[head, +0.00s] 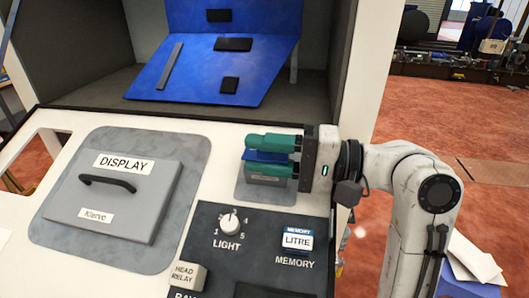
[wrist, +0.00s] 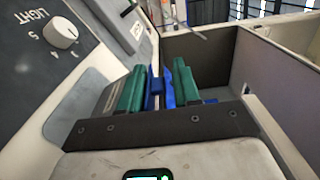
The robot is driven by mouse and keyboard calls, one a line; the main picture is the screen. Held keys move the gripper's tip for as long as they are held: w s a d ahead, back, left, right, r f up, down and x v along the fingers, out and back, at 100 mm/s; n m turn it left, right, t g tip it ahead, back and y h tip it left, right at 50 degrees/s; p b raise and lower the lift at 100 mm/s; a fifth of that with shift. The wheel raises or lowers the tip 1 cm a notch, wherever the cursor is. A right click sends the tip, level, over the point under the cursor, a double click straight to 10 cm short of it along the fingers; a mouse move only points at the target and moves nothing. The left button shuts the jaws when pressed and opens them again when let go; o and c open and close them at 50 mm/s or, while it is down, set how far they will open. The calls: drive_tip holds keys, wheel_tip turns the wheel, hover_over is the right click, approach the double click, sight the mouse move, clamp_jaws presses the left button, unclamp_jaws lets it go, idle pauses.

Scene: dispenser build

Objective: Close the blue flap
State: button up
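My gripper (head: 262,155), with two green fingers, is at the right of the white console, over a small grey box (head: 265,180) with a label. The fingers are apart. A small blue flap (head: 265,157) shows between them on top of the box. The fingers hide part of the flap and box.
A large blue panel (head: 205,60) with black pads stands in the grey recess behind. The grey DISPLAY cover (head: 120,195) with a black handle is at left.

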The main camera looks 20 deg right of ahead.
drive_tip(key=shift+f, duration=0.3)
drive_tip(key=shift+r, duration=0.1)
